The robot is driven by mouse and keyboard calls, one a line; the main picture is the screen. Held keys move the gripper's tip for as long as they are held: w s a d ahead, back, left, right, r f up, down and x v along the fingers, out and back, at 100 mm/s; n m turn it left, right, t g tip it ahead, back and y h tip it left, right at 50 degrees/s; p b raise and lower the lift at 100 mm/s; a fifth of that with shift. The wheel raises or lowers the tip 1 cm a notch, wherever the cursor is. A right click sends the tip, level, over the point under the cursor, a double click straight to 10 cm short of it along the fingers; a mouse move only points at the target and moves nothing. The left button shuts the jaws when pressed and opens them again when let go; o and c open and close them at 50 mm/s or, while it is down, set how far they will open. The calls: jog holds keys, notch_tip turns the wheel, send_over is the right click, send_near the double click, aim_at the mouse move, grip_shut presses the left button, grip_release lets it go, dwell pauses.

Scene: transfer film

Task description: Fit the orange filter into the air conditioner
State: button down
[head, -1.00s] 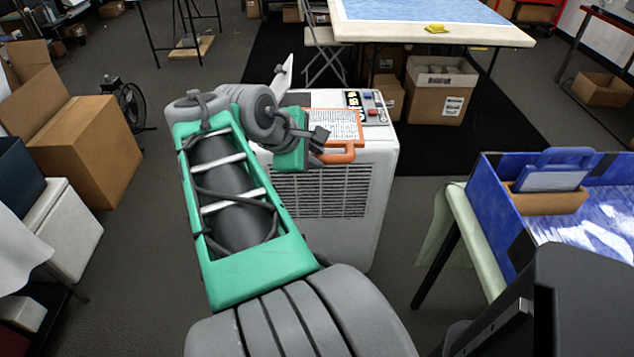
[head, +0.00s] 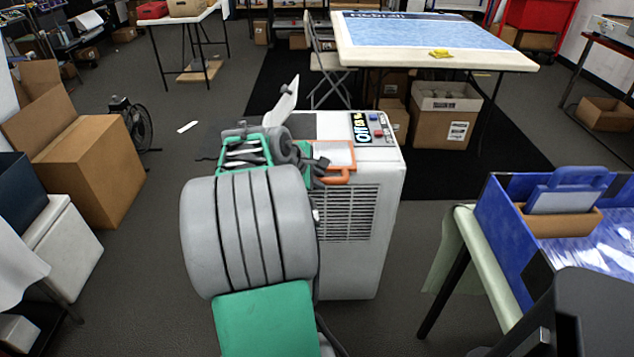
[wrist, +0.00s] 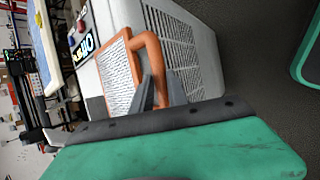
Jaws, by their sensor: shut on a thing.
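The orange filter (head: 337,155) has an orange frame, a pale pleated face and an orange handle. In the head view it is at the top front of the white air conditioner (head: 362,240), and my arm partly covers it. My gripper (wrist: 161,92) is shut on the filter's handle in the wrist view, with the filter (wrist: 121,75) extending beyond the fingers. The air conditioner (wrist: 185,40) is right behind it, with its grille showing. A raised white flap (head: 284,104) stands at the top left of the unit. I cannot tell how deep the filter sits.
A control panel (head: 368,128) with knobs is on the unit's top right. A blue bin (head: 495,220) stands on a table at the right. Cardboard boxes (head: 95,165) are at the left. A large table (head: 430,55) is behind. Grey floor is open around the unit.

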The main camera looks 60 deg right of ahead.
jog(key=shift+f, duration=0.1)
jog(key=c, duration=1.3)
grip_release()
jog(key=shift+f, duration=0.1)
